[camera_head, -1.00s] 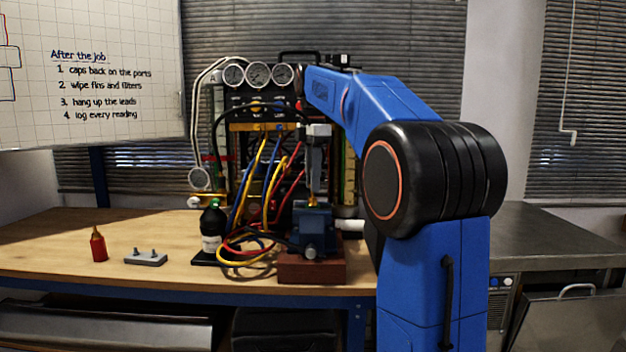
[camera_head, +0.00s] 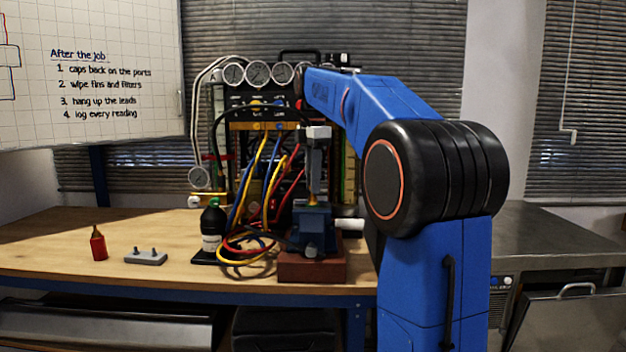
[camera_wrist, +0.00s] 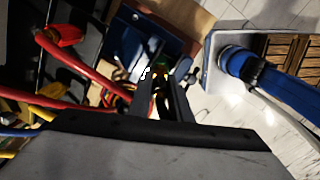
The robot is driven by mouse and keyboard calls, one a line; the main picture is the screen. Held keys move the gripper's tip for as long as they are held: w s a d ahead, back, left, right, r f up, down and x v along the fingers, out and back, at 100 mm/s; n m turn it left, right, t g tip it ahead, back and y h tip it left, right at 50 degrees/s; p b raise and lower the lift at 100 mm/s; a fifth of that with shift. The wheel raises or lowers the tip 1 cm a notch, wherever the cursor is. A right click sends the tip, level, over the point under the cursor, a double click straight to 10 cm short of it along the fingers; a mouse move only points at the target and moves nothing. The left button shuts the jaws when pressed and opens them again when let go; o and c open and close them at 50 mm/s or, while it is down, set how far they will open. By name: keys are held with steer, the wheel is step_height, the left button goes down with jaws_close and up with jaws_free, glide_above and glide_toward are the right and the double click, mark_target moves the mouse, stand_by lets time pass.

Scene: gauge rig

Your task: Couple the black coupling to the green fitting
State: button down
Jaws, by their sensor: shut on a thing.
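My gripper (camera_head: 314,192) points down over the blue vise (camera_head: 312,222) on the bench, its fingertips just above the vise top. In the wrist view, its two dark fingers (camera_wrist: 161,88) are close together around something dark and brassy, which I take for the black coupling (camera_wrist: 161,88). The coupling is mostly hidden by the fingers. A small green patch, likely the green fitting (camera_wrist: 163,64), shows just beyond the fingertips at the vise. Whether coupling and fitting touch cannot be told.
The gauge rig (camera_head: 258,75) with red, yellow, blue and black hoses stands behind and left of the vise. A black bottle (camera_head: 212,225) is close to its left. A red bottle (camera_head: 98,244) and grey block (camera_head: 146,257) are farther left. The bench's left part is mostly clear.

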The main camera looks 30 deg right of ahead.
steer(key=shift+f, duration=0.95)
stand_by(0.6)
steer(key=shift+r, duration=0.1)
steer(key=shift+r, duration=1.35)
steer(key=shift+f, duration=1.3)
stand_by(1.4)
steer(key=shift+r, duration=1.3)
steer(key=shift+m, duration=0.3)
steer(key=shift+m, duration=0.5)
